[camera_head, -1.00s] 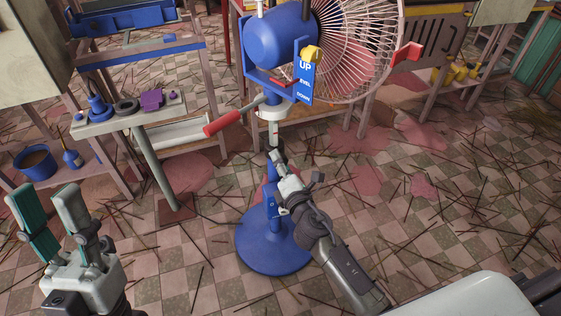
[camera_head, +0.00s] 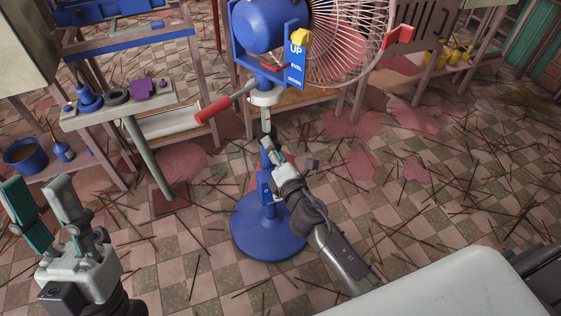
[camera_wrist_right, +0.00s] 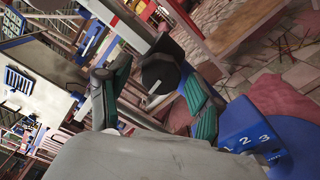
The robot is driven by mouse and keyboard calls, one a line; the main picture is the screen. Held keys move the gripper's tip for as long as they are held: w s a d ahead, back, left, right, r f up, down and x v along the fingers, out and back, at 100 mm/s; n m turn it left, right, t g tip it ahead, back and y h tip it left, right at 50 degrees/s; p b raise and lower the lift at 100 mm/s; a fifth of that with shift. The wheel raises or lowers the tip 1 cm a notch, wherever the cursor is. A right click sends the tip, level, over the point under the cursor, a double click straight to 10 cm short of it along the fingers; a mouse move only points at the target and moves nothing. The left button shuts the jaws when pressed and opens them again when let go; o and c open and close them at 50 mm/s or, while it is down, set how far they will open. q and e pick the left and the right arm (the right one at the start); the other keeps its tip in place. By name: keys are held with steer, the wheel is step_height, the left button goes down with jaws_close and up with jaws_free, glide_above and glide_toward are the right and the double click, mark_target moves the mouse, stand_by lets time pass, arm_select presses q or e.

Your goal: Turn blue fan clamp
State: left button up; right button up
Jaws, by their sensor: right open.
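The blue fan (camera_head: 262,28) stands on a pole over a round blue base (camera_head: 265,232). It has a wire cage, a yellow knob (camera_head: 302,37), an UP/LEVEL/DOWN plate and a red-ended lever (camera_head: 214,108). My right gripper (camera_head: 272,150) is at the pole, above the base. In the right wrist view its teal-padded fingers are apart, with a dark round part (camera_wrist_right: 160,75) between or just beyond them; contact is unclear. A blue part marked 1, 2, 3 (camera_wrist_right: 250,132) is at the right there. My left gripper (camera_head: 40,208) is open and empty, away from the fan.
A small side table (camera_head: 118,112) with several small items stands left of the fan. A blue bucket (camera_head: 27,155) is on a low shelf at the far left. Benches stand behind. Thin sticks litter the tiled floor. A pale surface (camera_head: 430,290) fills the lower right.

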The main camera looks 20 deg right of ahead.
steer(key=s, duration=1.1)
steer(key=shift+s+d, duration=0.15)
steer(key=shift+s, duration=0.05)
